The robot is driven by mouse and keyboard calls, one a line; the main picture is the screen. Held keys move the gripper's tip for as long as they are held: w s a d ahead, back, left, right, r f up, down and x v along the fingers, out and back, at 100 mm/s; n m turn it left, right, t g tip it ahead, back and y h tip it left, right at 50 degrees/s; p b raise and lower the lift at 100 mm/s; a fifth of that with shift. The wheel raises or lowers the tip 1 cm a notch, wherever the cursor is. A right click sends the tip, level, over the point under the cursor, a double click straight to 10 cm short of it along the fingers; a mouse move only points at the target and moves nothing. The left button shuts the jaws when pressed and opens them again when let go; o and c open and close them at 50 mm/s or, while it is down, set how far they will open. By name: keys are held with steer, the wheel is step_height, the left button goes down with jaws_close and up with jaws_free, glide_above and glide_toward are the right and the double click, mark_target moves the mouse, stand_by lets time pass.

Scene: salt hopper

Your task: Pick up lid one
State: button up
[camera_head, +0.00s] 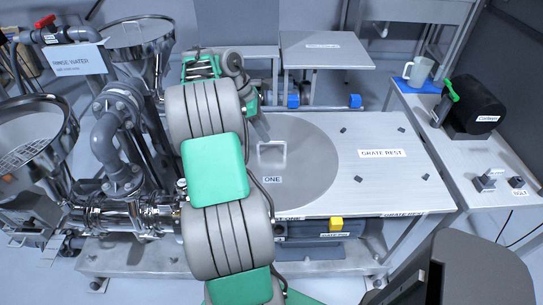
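Lid one (312,158) is a large flat grey disc with a raised squarish handle (272,152) near its middle. A small label reading ONE lies on it below the handle. The disc lies flat on the pale table top, and my arm covers its left part. My gripper (261,128) seems to be the narrow grey end just above and left of the handle, mostly behind my arm. Its fingers are too small and covered to tell whether they are open. I cannot tell whether it touches the lid.
A GRATE REST area (381,153) with several small dark pegs is clear at the right. Steel hoppers (40,135) and grey pipes crowd the left. A side bench (440,135) holds a mug (418,72) and a black machine (470,108). A small raised shelf (325,52) stands behind.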

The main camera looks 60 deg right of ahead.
mark_target(272, 142)
steer(key=x, duration=0.2)
steer(key=b+x, duration=0.1)
steer(key=x, duration=0.1)
steer(key=b+x, duration=0.1)
steer(key=x, duration=0.1)
steer(key=shift+w+d+f, duration=0.1)
steer(key=shift+d+f, duration=0.25)
steer(key=shift+d, duration=0.05)
steer(key=shift+c, duration=0.2)
jaws_close()
steer(key=shift+r, duration=0.15)
stand_by(0.5)
